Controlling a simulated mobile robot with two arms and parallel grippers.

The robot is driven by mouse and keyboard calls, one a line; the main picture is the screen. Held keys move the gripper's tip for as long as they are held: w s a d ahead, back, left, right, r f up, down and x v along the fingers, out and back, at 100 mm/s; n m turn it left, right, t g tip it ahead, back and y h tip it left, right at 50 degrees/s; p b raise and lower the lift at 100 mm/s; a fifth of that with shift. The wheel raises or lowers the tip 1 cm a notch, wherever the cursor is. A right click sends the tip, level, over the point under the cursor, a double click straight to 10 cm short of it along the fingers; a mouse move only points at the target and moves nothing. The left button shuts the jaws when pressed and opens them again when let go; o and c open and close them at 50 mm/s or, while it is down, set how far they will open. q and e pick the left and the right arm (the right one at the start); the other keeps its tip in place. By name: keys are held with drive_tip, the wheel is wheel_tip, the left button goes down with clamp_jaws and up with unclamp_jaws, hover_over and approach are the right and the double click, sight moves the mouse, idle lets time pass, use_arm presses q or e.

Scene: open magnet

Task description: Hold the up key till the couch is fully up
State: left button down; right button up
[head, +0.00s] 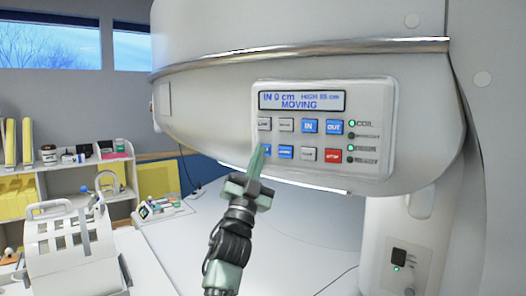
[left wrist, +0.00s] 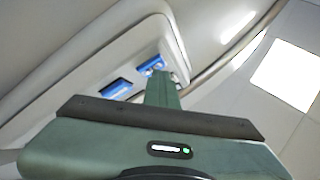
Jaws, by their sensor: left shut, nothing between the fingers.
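The control panel (head: 324,128) is on the lower front of the big white magnet housing. Its display (head: 302,101) reads "IN 0 cm", a height in cm that looks like 85, and "MOVING". Two rows of keys sit below it, with blue, grey and red ones. My left gripper (head: 259,152) is shut and empty, its fingertips at the blue key (head: 266,149) at the left end of the lower row, partly covering it. Whether the tip touches is hard to tell. In the left wrist view the shut fingers (left wrist: 161,88) reach toward the panel (left wrist: 118,88). The white couch (head: 225,245) lies below.
A white slatted item (head: 70,250) stands at the lower left. Shelves (head: 62,180) with jars and yellow items are behind it. A small tray of items (head: 158,209) lies left of my arm. Green lamps (head: 352,123) are lit on the panel's right side.

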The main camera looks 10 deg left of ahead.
use_arm(q)
drive_tip(key=shift+s, duration=0.15)
idle(0.5)
drive_tip(key=shift+s+a+p, duration=0.15)
drive_tip(key=shift+s+p, duration=0.4)
drive_tip(key=shift+s, duration=0.15)
drive_tip(key=s+p, duration=0.1)
drive_tip(key=s, duration=0.1)
drive_tip(key=s+a+p, duration=0.1)
drive_tip(key=s, duration=0.1)
drive_tip(key=shift+s+p, duration=0.35)
drive_tip(key=shift+s, duration=0.05)
drive_tip(key=shift+f, duration=0.15)
